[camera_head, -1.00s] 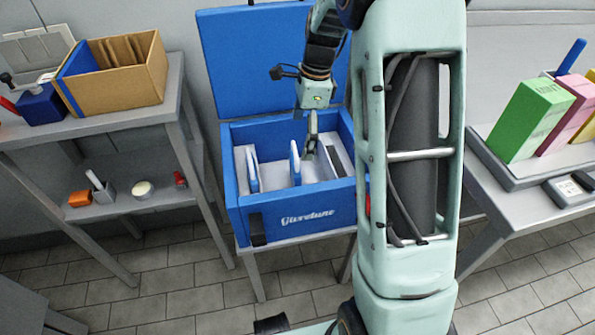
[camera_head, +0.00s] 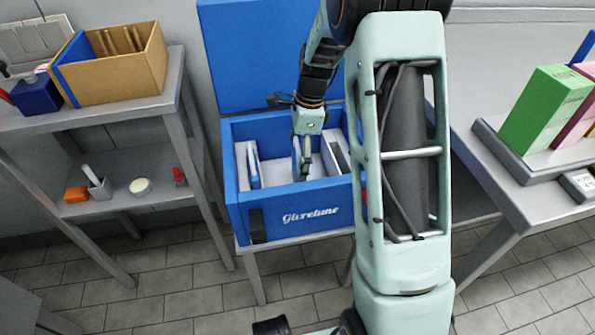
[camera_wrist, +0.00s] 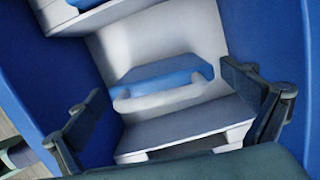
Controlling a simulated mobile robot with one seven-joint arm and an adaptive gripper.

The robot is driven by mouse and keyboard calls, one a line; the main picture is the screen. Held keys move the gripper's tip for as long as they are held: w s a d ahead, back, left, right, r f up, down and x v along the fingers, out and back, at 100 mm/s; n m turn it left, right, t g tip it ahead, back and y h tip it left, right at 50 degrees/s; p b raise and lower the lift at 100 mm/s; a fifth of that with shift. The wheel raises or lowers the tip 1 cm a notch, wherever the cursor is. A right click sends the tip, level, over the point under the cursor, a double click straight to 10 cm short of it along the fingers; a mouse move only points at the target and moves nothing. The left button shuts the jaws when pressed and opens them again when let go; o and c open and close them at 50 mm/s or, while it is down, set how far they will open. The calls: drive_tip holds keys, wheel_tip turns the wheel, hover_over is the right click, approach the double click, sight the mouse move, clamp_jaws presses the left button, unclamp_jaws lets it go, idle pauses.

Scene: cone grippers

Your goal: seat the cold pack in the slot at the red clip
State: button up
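The blue box (camera_head: 300,222) stands open in the head view, with white dividers inside. One blue-and-white cold pack (camera_head: 253,167) stands upright in its left part. My gripper (camera_head: 303,168) reaches down into the middle of the box and covers most of what lies behind it. In the wrist view, my gripper (camera_wrist: 175,120) has its two fingers wide apart. A blue-topped cold pack (camera_wrist: 165,78) shows between and beyond them, against a white wall, with no finger clearly touching it. A small bit of red, perhaps the red clip (camera_head: 364,198), shows at the box's right side, mostly behind my arm.
The raised blue lid (camera_head: 262,60) stands behind the box. A shelf at left carries a cardboard box (camera_head: 115,75) and small items. A table at right holds a tray (camera_head: 500,152) with a green box (camera_head: 545,108). My arm hides the area right of the blue box.

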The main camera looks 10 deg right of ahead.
drive_tip(key=c, duration=1.6)
drive_tip(key=shift+r, duration=0.1)
